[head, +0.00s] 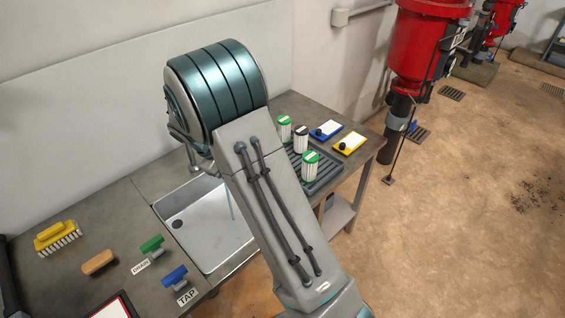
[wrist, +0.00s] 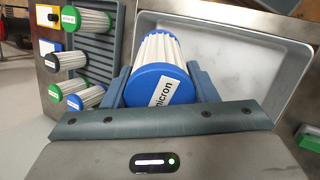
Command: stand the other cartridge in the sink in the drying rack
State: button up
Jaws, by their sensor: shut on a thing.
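My gripper (wrist: 160,88) is shut on a blue-capped white pleated cartridge (wrist: 158,84), its labelled cap facing the wrist camera. In the head view my arm hides both gripper and held cartridge. The drying rack (wrist: 97,48) is a dark ribbed tray left of the held cartridge in the wrist view; it shows partly behind my arm in the head view (head: 326,177). Green-capped (wrist: 82,20), black-capped (wrist: 66,62) and blue-capped (wrist: 88,98) cartridges stand at the rack. The metal sink (head: 208,222) looks empty where visible; it also shows behind the held cartridge (wrist: 235,50).
Blue (head: 326,131) and yellow (head: 350,144) boards lie beyond the rack. A yellow brush (head: 56,236), a tan sponge (head: 99,262), a green DRAIN handle (head: 151,245) and a blue TAP handle (head: 175,276) are left of the sink. A red filter unit (head: 425,45) stands right.

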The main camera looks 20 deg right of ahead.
aim_at(320, 164)
jog(key=z, duration=2.15)
jog(key=i, duration=1.8)
jog(key=u, duration=2.8)
